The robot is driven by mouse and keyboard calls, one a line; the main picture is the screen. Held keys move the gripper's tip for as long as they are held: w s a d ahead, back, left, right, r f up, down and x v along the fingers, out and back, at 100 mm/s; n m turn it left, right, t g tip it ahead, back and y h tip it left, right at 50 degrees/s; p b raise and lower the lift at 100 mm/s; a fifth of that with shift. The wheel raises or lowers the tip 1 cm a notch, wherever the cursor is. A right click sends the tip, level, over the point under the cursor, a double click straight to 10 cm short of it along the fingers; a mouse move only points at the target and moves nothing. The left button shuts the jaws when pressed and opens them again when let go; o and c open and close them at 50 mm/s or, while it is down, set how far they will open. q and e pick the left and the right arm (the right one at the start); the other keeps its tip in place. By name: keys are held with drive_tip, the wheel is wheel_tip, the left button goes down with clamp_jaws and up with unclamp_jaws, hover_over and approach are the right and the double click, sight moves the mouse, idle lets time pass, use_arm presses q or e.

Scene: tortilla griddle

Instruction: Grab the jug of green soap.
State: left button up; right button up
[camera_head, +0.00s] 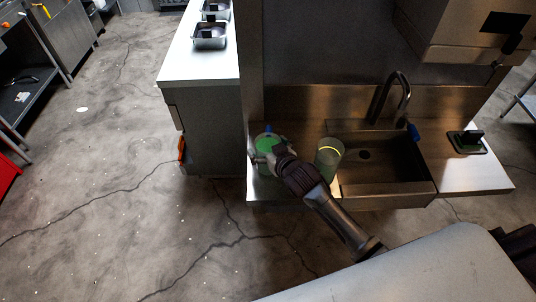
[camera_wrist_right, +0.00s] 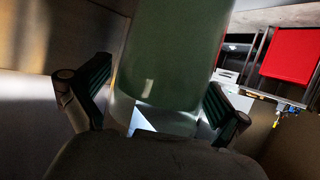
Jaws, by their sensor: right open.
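The jug of green soap (camera_head: 267,141), green with a blue top, stands at the left end of the steel sink counter. My right gripper (camera_head: 265,152) reaches it from the front, and its fingers partly cover the jug. In the right wrist view the green, translucent jug body (camera_wrist_right: 175,50) fills the space between the two fingers of the right gripper (camera_wrist_right: 158,95). The fingers are open, one on each side of the jug; I cannot tell whether either touches it. My left gripper is not in view.
A clear greenish container (camera_head: 329,160) with a yellow ring stands just right of my right gripper, beside the sink basin (camera_head: 385,178). A faucet (camera_head: 392,95) rises behind the basin. A dark green object (camera_head: 467,142) lies on the counter's right side. A white-topped counter (camera_head: 200,66) stands behind left.

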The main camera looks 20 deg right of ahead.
sight(270, 133)
drive_tip(key=c, duration=1.6)
drive_tip(key=shift+r, duration=0.1)
drive_tip(key=shift+c, duration=0.5)
drive_tip(key=shift+r, duration=0.1)
drive_tip(key=shift+r, duration=0.5)
drive_tip(key=r, duration=0.2)
drive_tip(key=d+r+b, duration=0.1)
drive_tip(key=shift+w+r, duration=0.3)
drive_tip(key=shift+w, duration=0.1)
drive_tip(key=w+d+r+b, duration=0.3)
drive_tip(key=w+d+r, duration=0.3)
drive_tip(key=d, duration=0.2)
drive_tip(key=shift+w+d, duration=0.15)
drive_tip(key=shift+w, duration=0.1)
